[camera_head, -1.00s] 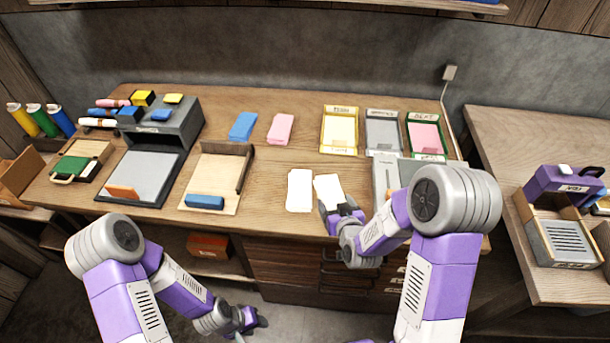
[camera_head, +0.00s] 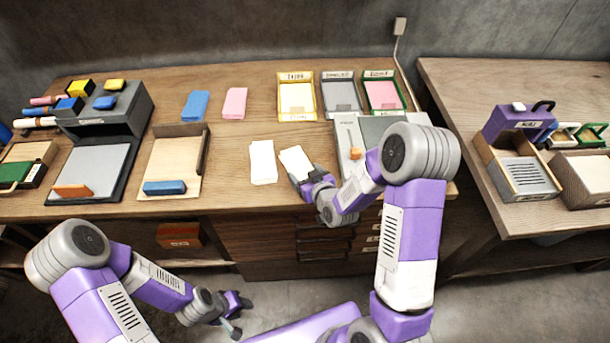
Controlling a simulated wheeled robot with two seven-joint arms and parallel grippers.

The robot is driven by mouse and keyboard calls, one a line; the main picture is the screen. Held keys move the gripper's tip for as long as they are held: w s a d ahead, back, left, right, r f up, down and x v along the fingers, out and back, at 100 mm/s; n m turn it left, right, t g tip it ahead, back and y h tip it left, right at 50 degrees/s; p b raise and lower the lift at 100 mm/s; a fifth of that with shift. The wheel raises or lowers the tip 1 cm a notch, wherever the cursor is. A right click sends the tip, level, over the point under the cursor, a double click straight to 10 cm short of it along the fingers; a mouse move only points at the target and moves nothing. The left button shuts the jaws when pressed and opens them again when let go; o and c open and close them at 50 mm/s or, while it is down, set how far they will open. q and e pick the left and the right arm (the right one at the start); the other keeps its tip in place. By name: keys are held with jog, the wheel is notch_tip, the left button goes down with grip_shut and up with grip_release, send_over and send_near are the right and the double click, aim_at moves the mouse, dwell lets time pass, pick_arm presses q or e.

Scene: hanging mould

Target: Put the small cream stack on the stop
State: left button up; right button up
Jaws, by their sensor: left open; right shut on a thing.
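Two cream stacks are at the table's front middle. The left one (camera_head: 262,164) lies flat on the wood. The right one (camera_head: 296,160), a little smaller, is turned slightly and is gripped at its near edge by my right gripper (camera_head: 304,178), which is shut on it. I cannot tell whether it is clear of the table. A blue bar (camera_head: 165,187) crosses the front of the wooden board (camera_head: 172,163), and an orange bar (camera_head: 72,190) the front of the grey board (camera_head: 97,165); which one is the stop is unclear. My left gripper (camera_head: 237,314) is open and empty, low before the table.
Blue (camera_head: 195,105) and pink (camera_head: 234,103) stacks lie behind. Yellow (camera_head: 297,97), grey (camera_head: 341,95) and green (camera_head: 384,95) trays stand at back right. A grey device with an orange slider (camera_head: 355,153) is right of my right gripper. Wood between board and stacks is clear.

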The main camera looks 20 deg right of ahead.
jog(key=shift+f, duration=0.15)
jog(key=o, duration=1.1)
jog(key=shift+c, duration=0.2)
